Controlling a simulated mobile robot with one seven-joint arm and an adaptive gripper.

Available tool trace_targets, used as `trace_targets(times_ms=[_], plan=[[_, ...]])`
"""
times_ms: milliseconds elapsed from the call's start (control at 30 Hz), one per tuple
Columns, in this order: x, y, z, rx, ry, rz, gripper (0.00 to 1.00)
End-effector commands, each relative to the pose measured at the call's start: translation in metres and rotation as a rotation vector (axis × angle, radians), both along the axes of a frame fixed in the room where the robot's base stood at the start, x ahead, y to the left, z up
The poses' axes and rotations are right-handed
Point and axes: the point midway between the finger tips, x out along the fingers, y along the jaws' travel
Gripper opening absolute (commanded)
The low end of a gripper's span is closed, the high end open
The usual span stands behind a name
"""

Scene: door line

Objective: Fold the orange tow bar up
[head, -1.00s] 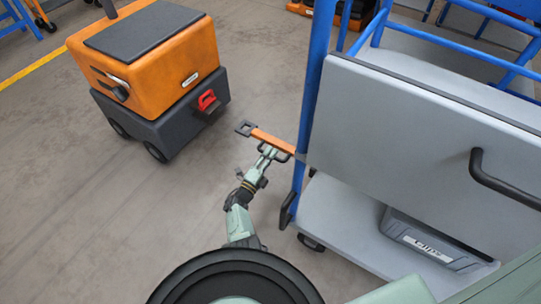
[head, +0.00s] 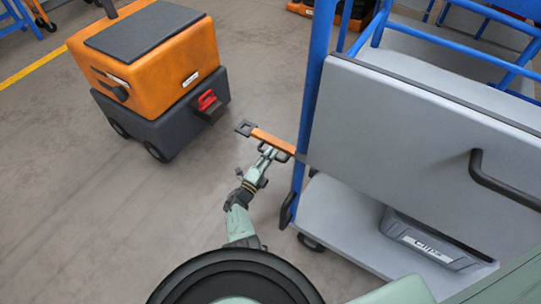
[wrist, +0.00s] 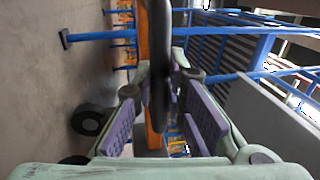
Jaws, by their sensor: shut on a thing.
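The orange tow bar (head: 270,138) sticks out to the left from the lower part of the cart's blue front post, with a dark square eye (head: 245,128) at its free end. A dark loop handle (head: 284,155) runs along its near side. My gripper (head: 266,151) is at this handle, close beside the bar. In the wrist view, the black handle (wrist: 158,50) passes between the purple finger pads of my gripper (wrist: 158,88), and the orange bar (wrist: 144,45) shows behind it. The jaws are closed on the handle. The exact contact is partly hidden.
The cart (head: 420,140) has grey panels, blue tubes, a black push handle (head: 500,180) and a grey bin (head: 430,240) on its lower deck. An orange and dark grey tug (head: 150,75) with a red hitch (head: 207,100) stands at the left.

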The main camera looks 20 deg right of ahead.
Motion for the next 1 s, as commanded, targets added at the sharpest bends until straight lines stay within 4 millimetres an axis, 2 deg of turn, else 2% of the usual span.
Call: trace_targets(times_ms=[267, 533, 1000], plan=[[0.0, -0.001, 0.019, 0.053, -0.076, -0.002, 0.0], [-0.006, -0.005, 0.055, 0.185, -0.247, -0.004, 0.0], [-0.034, -0.027, 0.112, 0.458, -0.6, -0.007, 0.0]])
